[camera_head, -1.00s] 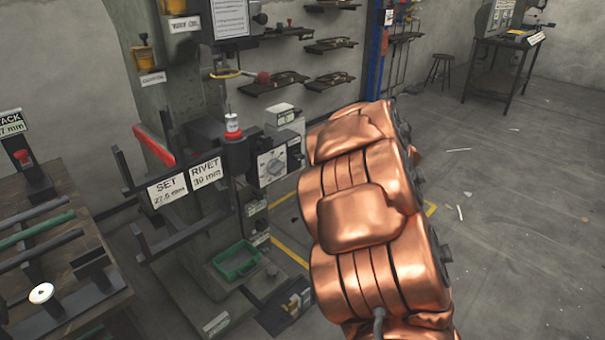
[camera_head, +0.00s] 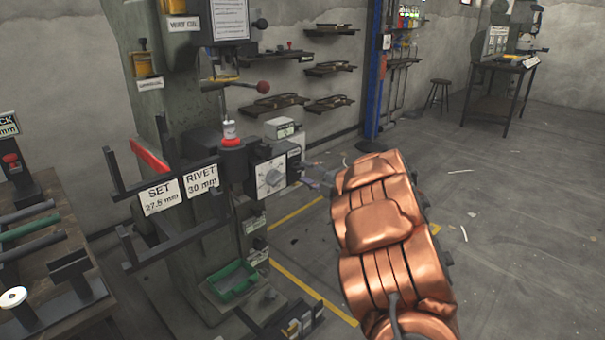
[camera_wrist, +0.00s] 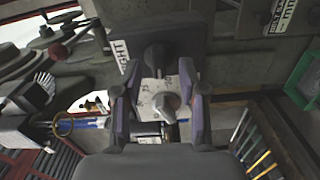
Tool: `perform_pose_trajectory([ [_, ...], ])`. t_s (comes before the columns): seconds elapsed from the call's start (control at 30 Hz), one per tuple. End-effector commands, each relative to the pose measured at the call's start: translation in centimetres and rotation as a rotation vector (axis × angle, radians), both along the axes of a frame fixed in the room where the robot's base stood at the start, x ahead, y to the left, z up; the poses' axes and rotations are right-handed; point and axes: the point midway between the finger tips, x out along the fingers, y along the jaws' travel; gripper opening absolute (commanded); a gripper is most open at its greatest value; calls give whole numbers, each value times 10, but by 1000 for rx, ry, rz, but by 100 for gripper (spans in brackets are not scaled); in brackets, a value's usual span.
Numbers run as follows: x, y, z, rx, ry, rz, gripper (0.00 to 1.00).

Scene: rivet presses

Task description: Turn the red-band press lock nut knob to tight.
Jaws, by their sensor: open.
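The press (camera_head: 180,110) stands left of centre in the head view, with a red strip on its side and a red ring below a small clear cylinder. Its dark control box (camera_head: 290,160) carries a pale plate with a dial knob (camera_head: 271,178). In the wrist view a grey knob (camera_wrist: 168,103) sits on a white plate, with a dark round knob (camera_wrist: 155,57) above it. Partly readable lettering beside it looks like "TIGHT". My gripper (camera_wrist: 160,92) is open, its fingers either side of the grey knob; contact is not visible. My copper-coloured arm hides most of the gripper in the head view.
SET and RIVET signs (camera_head: 180,190) hang on bars left of the box. A green tray (camera_head: 233,282) sits low on the press base. A bench (camera_head: 75,265) with rods stands at left. Open floor lies to the right, with a far table (camera_head: 500,75) and stool.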

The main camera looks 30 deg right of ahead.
Motion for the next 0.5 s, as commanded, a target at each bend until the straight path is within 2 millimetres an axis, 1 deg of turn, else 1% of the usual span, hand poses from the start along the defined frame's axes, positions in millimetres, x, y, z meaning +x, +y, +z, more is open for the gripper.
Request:
perform_pose_trajectory([
  [0.03, 7, 3, 0, 0, -3, 5, 42],
  [0.1, 13, 4, 1, -1, -4, 6, 42],
  [0.2, 20, 6, 1, -1, -3, 4, 42],
  [0.5, 22, 6, 1, -1, 0, 1, 42],
])
